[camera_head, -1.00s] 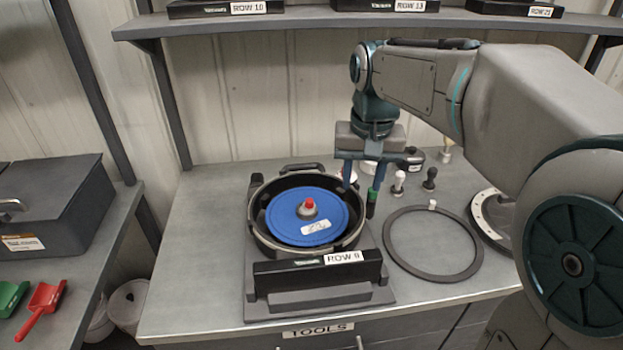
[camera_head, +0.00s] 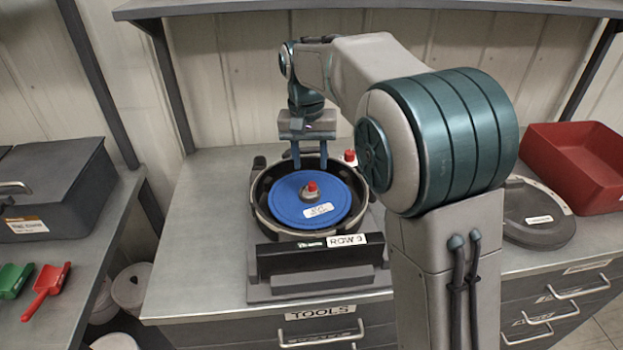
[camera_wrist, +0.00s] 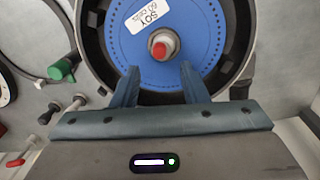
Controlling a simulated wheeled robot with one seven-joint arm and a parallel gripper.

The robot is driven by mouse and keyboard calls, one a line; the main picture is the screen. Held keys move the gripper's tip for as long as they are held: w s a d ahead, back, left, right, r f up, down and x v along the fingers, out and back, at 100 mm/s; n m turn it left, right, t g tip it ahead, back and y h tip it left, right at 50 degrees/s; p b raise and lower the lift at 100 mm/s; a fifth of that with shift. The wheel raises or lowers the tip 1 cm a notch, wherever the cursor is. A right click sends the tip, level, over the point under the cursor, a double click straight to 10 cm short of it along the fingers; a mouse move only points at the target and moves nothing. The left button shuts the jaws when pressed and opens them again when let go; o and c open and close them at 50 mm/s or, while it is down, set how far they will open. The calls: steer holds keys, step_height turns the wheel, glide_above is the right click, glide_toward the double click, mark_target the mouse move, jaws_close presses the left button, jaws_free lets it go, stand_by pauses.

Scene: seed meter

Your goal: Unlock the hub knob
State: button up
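The hub knob (camera_head: 312,187) is a small red cap on a grey hub at the centre of a blue seed disc (camera_head: 286,199). The disc lies in a round black seed meter housing (camera_head: 262,222). The knob also shows in the wrist view (camera_wrist: 163,47), just beyond the fingertips. My gripper (camera_head: 311,163) hangs above the back part of the housing, behind the knob in the head view. In the wrist view my gripper (camera_wrist: 159,75) is open, its two blue fingers apart with nothing between them. The fingers are apart from the knob.
A ROW 9 block (camera_head: 300,258) stands at the housing's front. A red bin (camera_head: 575,165) and a dark round lid (camera_head: 538,215) are at the right. Dark and light pegs and a green-capped item (camera_wrist: 62,68) lie left in the wrist view. Bench left of the housing is clear.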

mark_target(312, 184)
steer(key=f, duration=0.6)
steer(key=shift+d, duration=0.2)
jaws_close()
